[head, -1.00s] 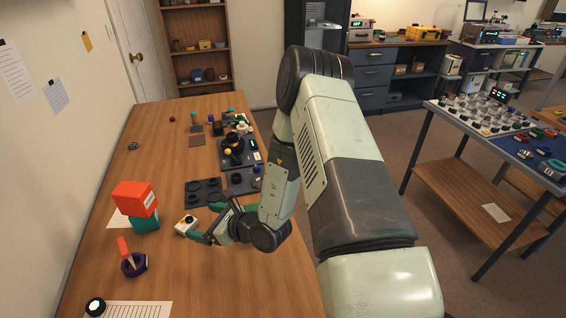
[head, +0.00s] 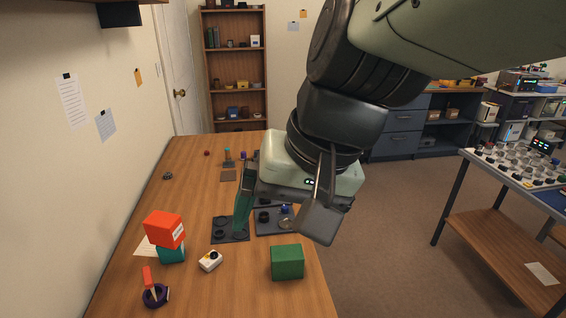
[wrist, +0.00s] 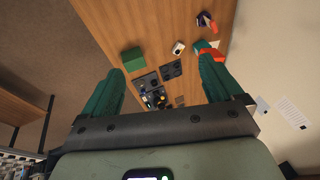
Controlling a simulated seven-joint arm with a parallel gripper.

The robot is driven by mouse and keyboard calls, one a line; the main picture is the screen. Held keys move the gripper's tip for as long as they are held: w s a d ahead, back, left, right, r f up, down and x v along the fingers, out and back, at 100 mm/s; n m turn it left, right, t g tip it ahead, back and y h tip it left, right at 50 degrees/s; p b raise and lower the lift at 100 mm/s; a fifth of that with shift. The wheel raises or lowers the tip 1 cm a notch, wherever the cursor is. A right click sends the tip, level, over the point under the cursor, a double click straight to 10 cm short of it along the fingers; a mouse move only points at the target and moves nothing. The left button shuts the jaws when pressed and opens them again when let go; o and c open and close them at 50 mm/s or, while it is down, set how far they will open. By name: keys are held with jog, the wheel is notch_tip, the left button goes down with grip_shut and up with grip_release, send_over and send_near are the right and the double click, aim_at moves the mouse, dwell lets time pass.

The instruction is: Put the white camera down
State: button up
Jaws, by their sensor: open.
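The white camera (head: 210,260) sits on the wooden table, to the right of the stacked orange and teal boxes and left of the green box. It also shows in the wrist view (wrist: 178,48), small and far below my gripper. My gripper (wrist: 160,85) is open with nothing between its green fingers. In the head view my gripper (head: 275,215) is raised above the table, beyond the camera and clear of it.
The table (head: 190,295) has an orange box (head: 164,229) on a teal box (head: 172,253), a green box (head: 287,262), a purple tape roll (head: 156,295) and dark trays (head: 229,229). A side table (head: 500,215) stands at the right.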

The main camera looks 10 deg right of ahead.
jog(key=s+d+r+n+t+h, duration=0.1)
jog(key=s+d+r+t+h, duration=0.1)
jog(key=d, duration=0.4)
jog(key=shift+s+r+t+h, duration=0.4)
jog(key=shift+s+r+h, duration=0.1)
jog(key=shift+r, duration=0.15)
jog(key=shift+w, duration=0.1)
dwell(0.3)
